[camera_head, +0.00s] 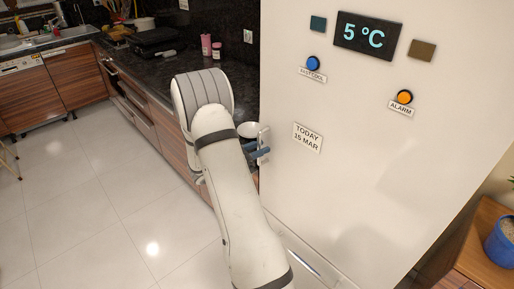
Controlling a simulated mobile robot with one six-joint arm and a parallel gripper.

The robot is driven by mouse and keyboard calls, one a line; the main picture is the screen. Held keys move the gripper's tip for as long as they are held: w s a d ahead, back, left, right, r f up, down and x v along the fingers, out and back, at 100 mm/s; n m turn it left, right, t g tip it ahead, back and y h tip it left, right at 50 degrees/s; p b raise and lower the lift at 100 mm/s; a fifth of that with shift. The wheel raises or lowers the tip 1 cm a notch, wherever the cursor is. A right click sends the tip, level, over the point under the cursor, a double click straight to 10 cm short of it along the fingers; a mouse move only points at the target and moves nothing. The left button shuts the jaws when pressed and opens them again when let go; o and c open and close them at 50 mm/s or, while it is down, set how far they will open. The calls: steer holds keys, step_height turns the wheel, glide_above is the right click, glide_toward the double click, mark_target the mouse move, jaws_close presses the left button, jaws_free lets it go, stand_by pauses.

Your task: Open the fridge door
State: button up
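The white fridge door (370,190) fills the right half of the view, with a "5 °C" display, a blue and an orange button and a date label. No gap shows along its visible edge. A pale upright handle (264,136) is at the door's left edge. My gripper (262,153) is at this handle, with its blue-grey fingers showing past my white arm. The arm hides most of the gripper, so I cannot tell whether the fingers close around the handle or only lie beside it.
A dark counter (150,72) with wood-front cabinets runs along the left of the fridge. A wooden cabinet (487,240) with a blue pot (501,243) stands at right.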

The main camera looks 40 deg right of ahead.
steer(key=shift+d, duration=0.1)
steer(key=shift+c, duration=0.6)
jaws_close()
